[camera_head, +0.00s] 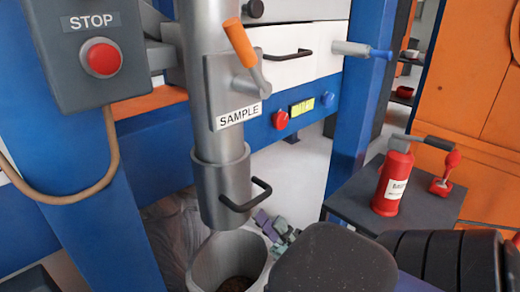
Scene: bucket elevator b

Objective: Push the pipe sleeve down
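The pipe sleeve (215,190) is a grey metal cylinder around the lower end of a vertical grey pipe (205,100). A black handle (258,197) sticks out from its right side. The sleeve's lower edge hangs just above the open top of a grey bucket (202,268) with dark brown material inside. My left gripper is not in view.
A plate marked SAMPLE (238,116) with an orange-handled lever (240,45) is on the pipe. A grey STOP box (90,90) with a red button is at upper left. A red bottle (393,182) stands on a dark table (430,207) at right. Blue posts flank the pipe.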

